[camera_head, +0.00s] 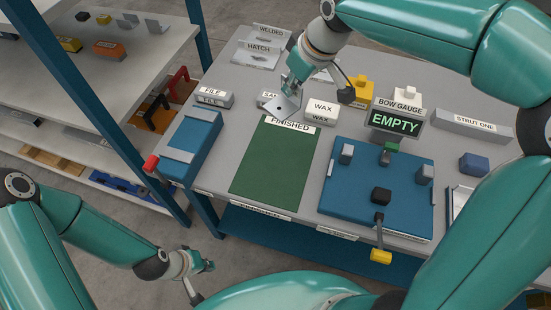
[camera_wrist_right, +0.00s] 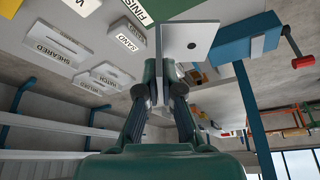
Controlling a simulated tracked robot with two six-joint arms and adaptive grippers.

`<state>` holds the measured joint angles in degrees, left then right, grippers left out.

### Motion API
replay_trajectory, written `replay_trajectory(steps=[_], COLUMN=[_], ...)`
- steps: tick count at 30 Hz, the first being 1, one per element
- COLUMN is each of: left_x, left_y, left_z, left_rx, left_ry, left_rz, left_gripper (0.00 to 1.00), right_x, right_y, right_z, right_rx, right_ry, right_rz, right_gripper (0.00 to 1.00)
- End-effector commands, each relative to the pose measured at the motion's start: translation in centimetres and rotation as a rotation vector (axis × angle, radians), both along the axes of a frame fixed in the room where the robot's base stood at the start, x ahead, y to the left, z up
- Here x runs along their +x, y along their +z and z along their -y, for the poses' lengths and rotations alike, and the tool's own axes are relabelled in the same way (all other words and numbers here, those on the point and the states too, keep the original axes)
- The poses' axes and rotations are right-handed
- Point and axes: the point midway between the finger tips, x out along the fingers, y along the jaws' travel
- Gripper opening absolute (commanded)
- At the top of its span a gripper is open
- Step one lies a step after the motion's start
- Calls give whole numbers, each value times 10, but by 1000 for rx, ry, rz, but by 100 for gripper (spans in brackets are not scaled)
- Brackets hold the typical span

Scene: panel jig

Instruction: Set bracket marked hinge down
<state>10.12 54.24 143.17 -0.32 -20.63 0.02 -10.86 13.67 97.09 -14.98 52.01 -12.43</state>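My right gripper (camera_head: 294,84) is shut on a flat grey metal bracket (camera_head: 284,107) with a dark hole. It holds the bracket above the table, near the back edge of the green mat labelled FINISHED (camera_head: 270,168). In the right wrist view the bracket (camera_wrist_right: 193,42) sits at the fingertips. No hinge mark is readable on it. The slotted holder labelled HATCH (camera_head: 258,55) stands at the back, in front of one labelled WELDED (camera_head: 268,34). My left gripper (camera_head: 204,276) is low, off the table's front edge, with fingers apart and empty.
The green mat is bare. The blue jig (camera_head: 350,205) stands right of it, with clamps and a sign reading EMPTY (camera_head: 395,122). A blue vise-like block with a red knob (camera_head: 191,150) stands left. WAX (camera_head: 321,112) and file (camera_head: 212,97) blocks line the back.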

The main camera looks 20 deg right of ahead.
Motion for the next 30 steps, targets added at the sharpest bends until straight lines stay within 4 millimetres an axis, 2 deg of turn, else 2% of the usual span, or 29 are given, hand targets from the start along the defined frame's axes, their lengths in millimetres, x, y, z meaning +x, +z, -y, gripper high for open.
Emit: replay_trajectory(steps=[2,5,8,18,21,24,30], left_x=[0,0,0,0,0,0,0], left_y=[-3,-4,-5,-8,-8,-8,-9], left_z=[0,0,0,0,0,0,0], left_rx=[0,0,0,0,0,0,0], left_ry=[0,0,0,0,0,0,0], left_rz=[0,0,0,0,0,0,0], left_gripper=[0,0,0,0,0,0,0], right_x=[-3,-5,-7,-7,-7,-6,-6], right_y=[13,13,-3,-93,-114,-128,-141], right_z=[-9,-12,-13,-12,-12,-12,-12], right_rx=[1,-2,-2,-4,-3,-4,-3], right_ry=[64,105,112,109,109,109,108], right_rz=[3,-2,-7,-9,-7,-5,-4], right_gripper=[0,0,0,0,0,0,0])
